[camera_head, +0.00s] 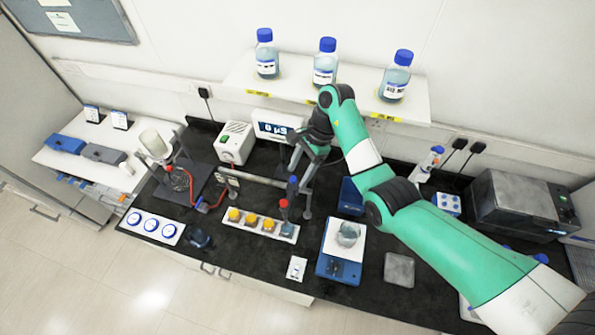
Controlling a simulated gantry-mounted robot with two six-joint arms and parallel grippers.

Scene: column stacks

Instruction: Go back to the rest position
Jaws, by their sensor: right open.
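My right arm comes in from the lower right in green and dark grey. Its wrist bends down over the back middle of the black bench. My right gripper (298,165) is at the end of that wrist, in front of the display box (277,127) and above the metal rail (262,179). It is open, and I see nothing held between its fingers. The fingers are small and dark here, so their exact gap is hard to make out. My left gripper is not in view.
Three blue-capped bottles, left (266,55), middle (325,64) and right (395,77), stand on the wall shelf (250,77). A white rack (262,226) with yellow-topped columns, a blue scale (337,267) with a beaker and a dark machine (520,205) stand on the bench.

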